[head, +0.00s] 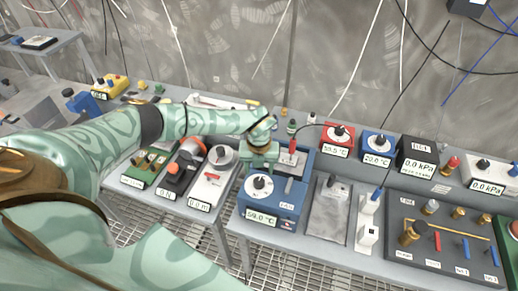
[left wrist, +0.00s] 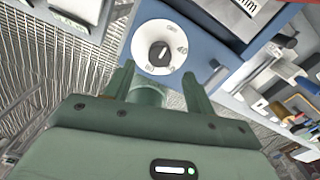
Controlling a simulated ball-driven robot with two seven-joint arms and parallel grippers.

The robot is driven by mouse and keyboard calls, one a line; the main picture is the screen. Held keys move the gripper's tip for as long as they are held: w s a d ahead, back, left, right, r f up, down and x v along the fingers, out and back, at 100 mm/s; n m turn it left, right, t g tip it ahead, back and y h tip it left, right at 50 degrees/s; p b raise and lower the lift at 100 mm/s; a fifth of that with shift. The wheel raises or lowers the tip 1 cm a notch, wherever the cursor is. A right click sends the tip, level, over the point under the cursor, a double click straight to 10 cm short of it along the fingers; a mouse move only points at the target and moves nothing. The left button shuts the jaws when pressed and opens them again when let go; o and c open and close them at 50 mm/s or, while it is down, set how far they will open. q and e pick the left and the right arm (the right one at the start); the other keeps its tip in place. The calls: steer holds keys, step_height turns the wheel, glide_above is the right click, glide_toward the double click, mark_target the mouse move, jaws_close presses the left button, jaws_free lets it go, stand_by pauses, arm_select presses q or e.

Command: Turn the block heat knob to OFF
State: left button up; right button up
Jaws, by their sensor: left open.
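The blue heater block unit (head: 275,214) stands on the bench, with a display reading about 59.0 °C on its front. Its heat knob (head: 261,184) is a white dial with a dark centre grip. In the left wrist view the knob (left wrist: 159,52) shows large, with markings around its rim, including what looks like OFF near the top and 40 at the right. Which mark it points at is hard to tell. My left gripper (head: 261,162) is open just behind the knob; in the wrist view its fingers (left wrist: 160,84) are spread below the dial, apart from the grip. My right gripper is not in view.
A grey plate (head: 328,210) and a dark tool board (head: 440,235) lie to the right. Cables hang above.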

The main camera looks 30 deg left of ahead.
mark_target(259, 181)
arm_select(q)
step_height(259, 181, up, 10)
stand_by(0.6)
